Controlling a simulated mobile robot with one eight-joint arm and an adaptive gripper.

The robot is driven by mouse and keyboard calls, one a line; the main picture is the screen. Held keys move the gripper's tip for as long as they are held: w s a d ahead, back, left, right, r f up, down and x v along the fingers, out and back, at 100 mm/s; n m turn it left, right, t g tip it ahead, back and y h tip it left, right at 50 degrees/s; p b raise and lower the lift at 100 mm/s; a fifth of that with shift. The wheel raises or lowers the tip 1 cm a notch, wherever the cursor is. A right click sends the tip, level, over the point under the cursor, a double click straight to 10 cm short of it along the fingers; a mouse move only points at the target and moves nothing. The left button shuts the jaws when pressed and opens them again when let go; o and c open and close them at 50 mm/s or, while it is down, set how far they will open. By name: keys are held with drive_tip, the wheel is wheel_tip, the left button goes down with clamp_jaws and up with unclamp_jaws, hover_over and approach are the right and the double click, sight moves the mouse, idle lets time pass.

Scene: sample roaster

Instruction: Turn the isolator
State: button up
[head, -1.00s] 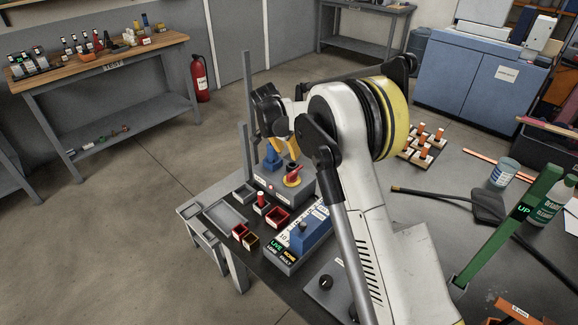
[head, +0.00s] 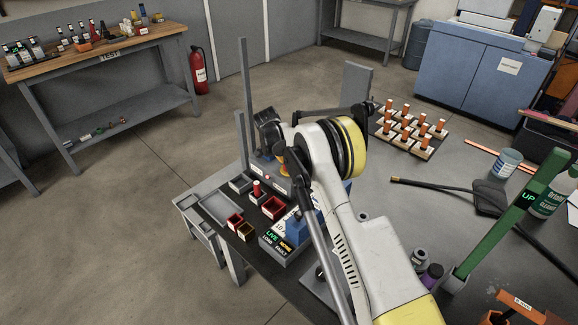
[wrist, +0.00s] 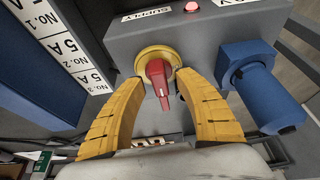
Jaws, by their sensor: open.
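The isolator is a red handle (wrist: 159,86) on a round yellow plate, fixed to the grey supply box (wrist: 120,42) in the wrist view. The handle points down the picture, tilted slightly. My gripper (wrist: 160,80) is open. Its two yellow fingers stand on either side of the handle, left and right, with visible gaps, so it is not gripped. In the head view my arm hides most of the isolator and the fingers; the grey box's front (head: 268,177) partly shows.
A red lamp (wrist: 191,6) is lit on the box. A blue cylindrical fitting (wrist: 258,85) stands close to the right finger. A white label strip (wrist: 60,45) lies at left. A display (head: 278,241) reads LIVE and NONE. Small red bins (head: 273,207) stand on the bench.

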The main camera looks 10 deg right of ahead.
drive_tip(key=shift+f, duration=0.1)
clamp_jaws()
idle(0.4)
drive_tip(key=n+t+y, duration=0.1)
drive_tip(key=n, duration=0.3)
drive_tip(key=shift+d+n, duration=0.1)
drive_tip(key=shift+n, duration=0.3)
drive_tip(key=n+t+y, duration=0.1)
drive_tip(key=n, duration=0.2)
drive_tip(key=shift+n, duration=0.3)
drive_tip(key=n+y, duration=0.2)
drive_tip(key=n, duration=0.2)
drive_tip(key=n+y, duration=0.2)
drive_tip(key=n, duration=0.3)
drive_tip(key=shift+n+g, duration=0.3)
drive_tip(key=shift+g, duration=0.1)
